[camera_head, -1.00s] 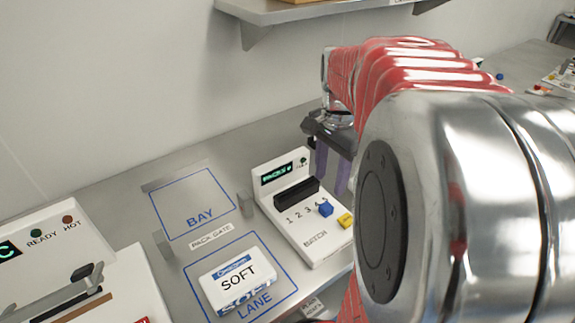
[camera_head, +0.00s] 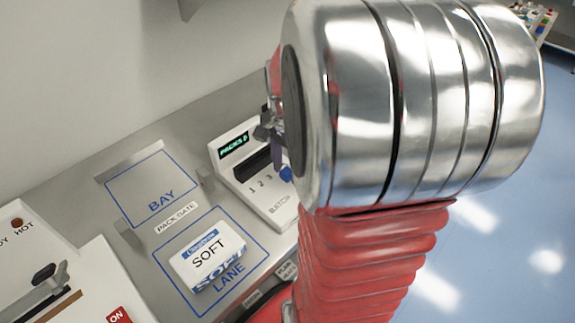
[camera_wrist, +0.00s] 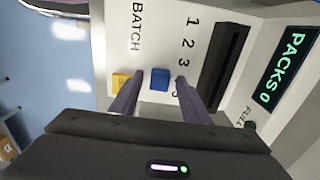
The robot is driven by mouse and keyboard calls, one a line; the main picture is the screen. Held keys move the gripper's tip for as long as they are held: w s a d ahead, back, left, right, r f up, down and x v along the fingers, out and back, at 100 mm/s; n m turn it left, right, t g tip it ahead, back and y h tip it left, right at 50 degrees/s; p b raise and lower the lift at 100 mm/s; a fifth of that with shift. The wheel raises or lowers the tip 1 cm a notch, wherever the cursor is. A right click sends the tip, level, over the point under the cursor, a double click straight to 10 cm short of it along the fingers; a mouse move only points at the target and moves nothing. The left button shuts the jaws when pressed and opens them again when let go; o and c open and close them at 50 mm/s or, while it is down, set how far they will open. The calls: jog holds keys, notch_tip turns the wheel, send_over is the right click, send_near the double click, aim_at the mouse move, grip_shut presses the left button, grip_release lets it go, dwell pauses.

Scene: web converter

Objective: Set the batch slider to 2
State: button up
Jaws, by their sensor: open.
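The white batch unit (camera_head: 262,207) stands on the bench with the numbers 1, 2 and 3 readable along its slider. It also shows in the wrist view (camera_wrist: 150,22). The blue slider knob (camera_wrist: 160,79) sits beyond the 3, beside a number mostly hidden by a finger. The knob shows partly in the head view (camera_head: 286,173), beside my arm. My gripper (camera_wrist: 160,83) is open, its two purple fingers appearing on either side of the knob in the wrist view. Contact cannot be told. In the head view my gripper (camera_head: 277,152) is partly hidden by my arm.
A yellow button (camera_wrist: 121,81) lies close to one finger. The unit's display (camera_wrist: 283,69) reads PACKS 0. A SOFT pack (camera_head: 208,256) lies in the LANE outline, left of the unit. The BAY outline (camera_head: 128,192) is empty. My arm hides the right side of the bench.

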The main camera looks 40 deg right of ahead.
grip_shut()
dwell(0.3)
dwell(0.4)
